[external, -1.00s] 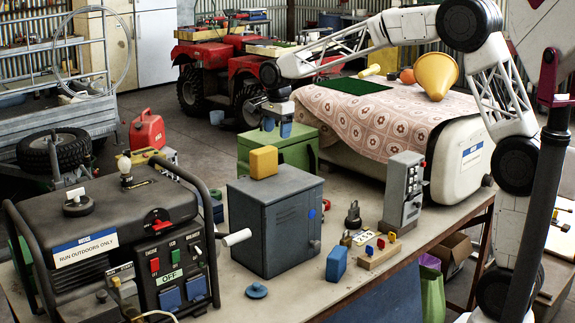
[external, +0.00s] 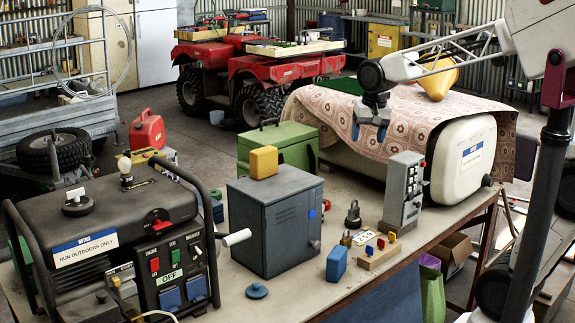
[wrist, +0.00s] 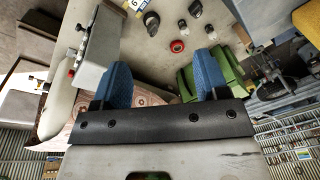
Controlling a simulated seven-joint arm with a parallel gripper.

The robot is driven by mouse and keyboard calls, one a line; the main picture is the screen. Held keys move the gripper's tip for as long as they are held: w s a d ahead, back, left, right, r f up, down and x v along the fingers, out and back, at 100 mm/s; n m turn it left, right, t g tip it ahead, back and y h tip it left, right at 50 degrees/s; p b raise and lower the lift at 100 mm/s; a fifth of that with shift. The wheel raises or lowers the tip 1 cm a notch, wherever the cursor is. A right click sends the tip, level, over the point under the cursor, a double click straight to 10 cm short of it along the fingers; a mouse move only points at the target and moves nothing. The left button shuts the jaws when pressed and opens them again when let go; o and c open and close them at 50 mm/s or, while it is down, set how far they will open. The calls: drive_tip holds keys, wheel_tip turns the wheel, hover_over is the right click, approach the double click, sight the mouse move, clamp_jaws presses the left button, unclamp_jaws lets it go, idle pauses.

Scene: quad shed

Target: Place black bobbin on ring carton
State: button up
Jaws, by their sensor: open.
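My gripper (external: 372,132) hangs in front of the patterned cloth, above the workbench, its blue fingers apart with nothing between them. In the wrist view the open fingers (wrist: 163,82) show the bench beyond them. Small dark round pieces stand on the bench, among them a black one (wrist: 151,20) and a dark one (wrist: 195,8) near the top of the wrist view. A dark upright piece (external: 353,214) stands beside the grey switch box. I cannot tell which is the black bobbin. I cannot identify the ring carton; a brown cardboard box (external: 456,250) is below the bench.
A grey cabinet (external: 275,220) with a yellow block (external: 264,161) on top and a grey switch box (external: 404,193) stand on the bench (external: 310,288). A green case (external: 283,150) is behind. The generator (external: 120,235) fills the left. A cream tank (external: 462,160) carries the cloth.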

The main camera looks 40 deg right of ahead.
drive_tip(key=s+d+f+n, duration=0.1)
drive_tip(key=s+f+n, duration=0.2)
drive_tip(key=s, duration=0.7)
drive_tip(key=s+d+f+n, duration=0.1)
drive_tip(key=s+f+n, duration=0.2)
drive_tip(key=s, duration=0.7)
drive_tip(key=shift+f+n+t, duration=0.4)
drive_tip(key=shift+n, duration=0.1)
